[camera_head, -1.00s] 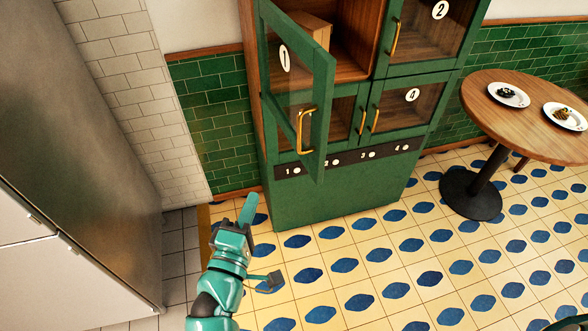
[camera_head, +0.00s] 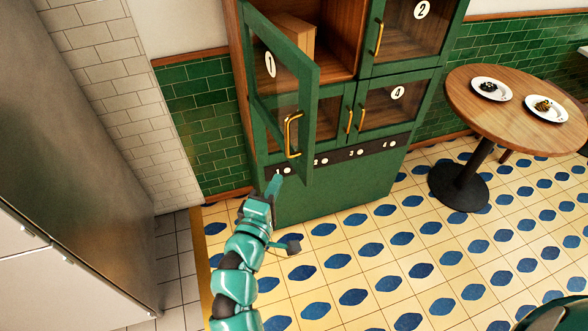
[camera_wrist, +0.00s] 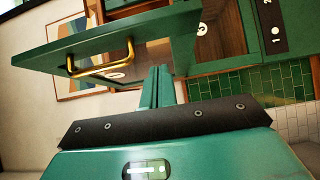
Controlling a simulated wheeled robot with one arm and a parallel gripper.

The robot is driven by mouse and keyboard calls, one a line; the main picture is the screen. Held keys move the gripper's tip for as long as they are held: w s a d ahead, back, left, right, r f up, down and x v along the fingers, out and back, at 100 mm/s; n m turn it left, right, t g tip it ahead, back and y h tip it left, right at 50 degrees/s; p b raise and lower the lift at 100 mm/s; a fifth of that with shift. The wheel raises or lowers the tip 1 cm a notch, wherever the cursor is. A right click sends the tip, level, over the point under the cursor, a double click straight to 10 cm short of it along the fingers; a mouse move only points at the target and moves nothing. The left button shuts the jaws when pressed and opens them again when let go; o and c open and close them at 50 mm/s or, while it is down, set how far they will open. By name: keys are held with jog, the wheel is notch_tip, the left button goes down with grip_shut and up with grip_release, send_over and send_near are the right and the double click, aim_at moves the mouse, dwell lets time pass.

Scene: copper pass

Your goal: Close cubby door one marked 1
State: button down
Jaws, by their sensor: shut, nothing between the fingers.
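Cubby door one (camera_head: 276,82), a green frame with a glass pane, a white "1" oval and a brass handle (camera_head: 291,135), stands swung open toward me at the upper left of the green cubby cabinet (camera_head: 335,190). Its cubby (camera_head: 335,40) is open, with a brown box (camera_head: 293,38) inside.
Doors 2 (camera_head: 418,28) and 4 (camera_head: 395,100) are shut. A numbered button strip (camera_head: 335,155) runs beneath. A round wooden table (camera_head: 510,115) with two plates stands at right. A steel appliance (camera_head: 60,130) stands at left. Tiled floor in front is clear.

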aim_at(300, 160)
jog(key=shift+w+d+p, duration=1.15)
jog(key=shift+w+d, duration=0.7)
jog(key=shift+d, duration=0.2)
jog(key=shift+d, duration=0.1)
